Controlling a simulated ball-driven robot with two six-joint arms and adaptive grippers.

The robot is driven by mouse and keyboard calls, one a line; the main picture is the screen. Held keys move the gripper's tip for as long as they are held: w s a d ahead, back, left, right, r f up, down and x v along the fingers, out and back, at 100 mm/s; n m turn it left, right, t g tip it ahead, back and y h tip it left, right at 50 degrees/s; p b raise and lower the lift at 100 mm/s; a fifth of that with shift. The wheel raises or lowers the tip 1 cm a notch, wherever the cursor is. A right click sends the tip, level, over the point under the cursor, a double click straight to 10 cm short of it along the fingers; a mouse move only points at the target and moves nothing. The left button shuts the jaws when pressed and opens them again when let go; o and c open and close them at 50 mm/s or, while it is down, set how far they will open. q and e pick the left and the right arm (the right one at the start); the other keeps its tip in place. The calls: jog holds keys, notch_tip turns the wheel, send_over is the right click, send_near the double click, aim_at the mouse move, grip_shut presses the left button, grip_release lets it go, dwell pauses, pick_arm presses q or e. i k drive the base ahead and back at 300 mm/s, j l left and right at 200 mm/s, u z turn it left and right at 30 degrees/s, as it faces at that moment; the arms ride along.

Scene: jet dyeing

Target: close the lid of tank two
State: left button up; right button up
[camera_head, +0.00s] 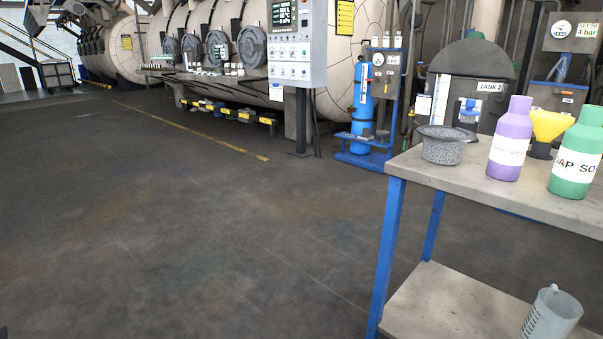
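Tank two (455,103) stands at the right, behind the workbench, with a "TANK 2" label (490,87) on its dark front. A dark grey rounded lid (470,57) rises above the tank's front like a dome. I cannot tell from here how far it is open. A clear level gauge and a blue fitting (468,108) show on the tank's front. The bench and a grey bowl partly hide its lower part. Neither of my grippers is in view.
The workbench (420,167) with blue legs carries a speckled grey bowl (443,146), a purple bottle (510,140), a yellow funnel (550,126) and a green bottle (578,155). A measuring jug (552,314) stands on its lower shelf. The floor left is clear.

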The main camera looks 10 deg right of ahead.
aim_at(474, 57)
jog(key=i+u, duration=0.4)
jog(key=i, duration=0.4)
jog(key=i+l+u, duration=0.15)
jog(key=i+u, duration=0.25)
jog(key=i, duration=0.4)
jog(key=i+z, duration=0.25)
jog(key=i, duration=0.25)
jog(key=i+j+z, duration=0.25)
jog(key=i, duration=0.25)
jog(key=i+l+z, duration=0.2)
jog(key=z, duration=0.2)
jog(key=i+z, duration=1.2)
jog(key=k+j, duration=0.05)
jog(key=k, duration=0.05)
